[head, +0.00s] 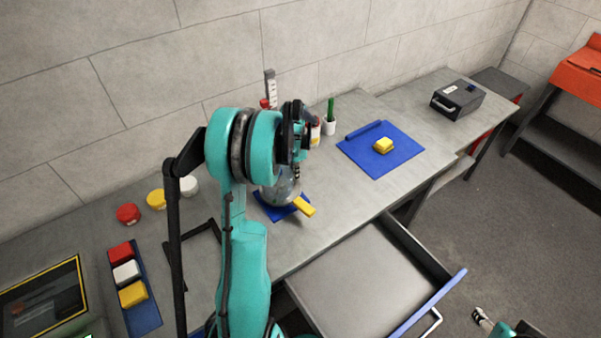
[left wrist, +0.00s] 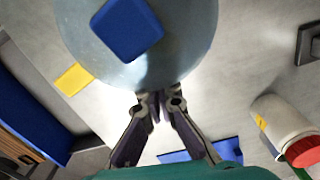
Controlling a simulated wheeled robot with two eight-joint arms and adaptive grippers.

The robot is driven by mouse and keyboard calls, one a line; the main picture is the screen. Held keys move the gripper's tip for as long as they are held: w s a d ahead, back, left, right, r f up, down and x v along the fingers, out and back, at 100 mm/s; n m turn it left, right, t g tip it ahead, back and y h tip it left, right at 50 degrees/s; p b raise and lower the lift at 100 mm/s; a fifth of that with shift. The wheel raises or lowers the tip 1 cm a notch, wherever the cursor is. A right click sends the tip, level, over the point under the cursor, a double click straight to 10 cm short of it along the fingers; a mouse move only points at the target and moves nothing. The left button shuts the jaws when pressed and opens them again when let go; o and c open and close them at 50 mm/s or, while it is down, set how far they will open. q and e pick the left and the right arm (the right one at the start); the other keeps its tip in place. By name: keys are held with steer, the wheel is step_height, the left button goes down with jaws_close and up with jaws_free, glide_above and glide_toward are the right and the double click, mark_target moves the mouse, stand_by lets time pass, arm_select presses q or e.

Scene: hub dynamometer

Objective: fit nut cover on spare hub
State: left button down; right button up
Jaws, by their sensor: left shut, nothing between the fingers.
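My left gripper (head: 297,172) is over the middle of the bench in the head view. In the left wrist view its fingertips (left wrist: 157,97) are together and empty, at the edge of a round grey-blue body (left wrist: 85,40) with a blue square (left wrist: 127,28) on it. In the head view this rounded, glassy body (head: 280,190) stands by a blue mat (head: 270,212) and a yellow tab (head: 304,206), partly hidden by my arm. I cannot tell which thing is the nut cover or the spare hub. My right gripper (head: 482,317) is at the lower right, apart from the bench.
Red (head: 128,213), yellow (head: 156,198) and white (head: 189,186) round pieces stand at left, near a blue tray (head: 145,318) of coloured blocks. An open, empty drawer (head: 350,295) juts out in front.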

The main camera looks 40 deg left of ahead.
arm_select(q)
steer(key=shift+s, duration=0.15)
steer(key=shift+w+d, duration=0.2)
steer(key=shift+w, duration=0.15)
step_height(320, 180, up, 10)
steer(key=w+d+p, duration=0.1)
steer(key=w+p, duration=0.1)
steer(key=w, duration=0.1)
steer(key=shift+d, duration=0.25)
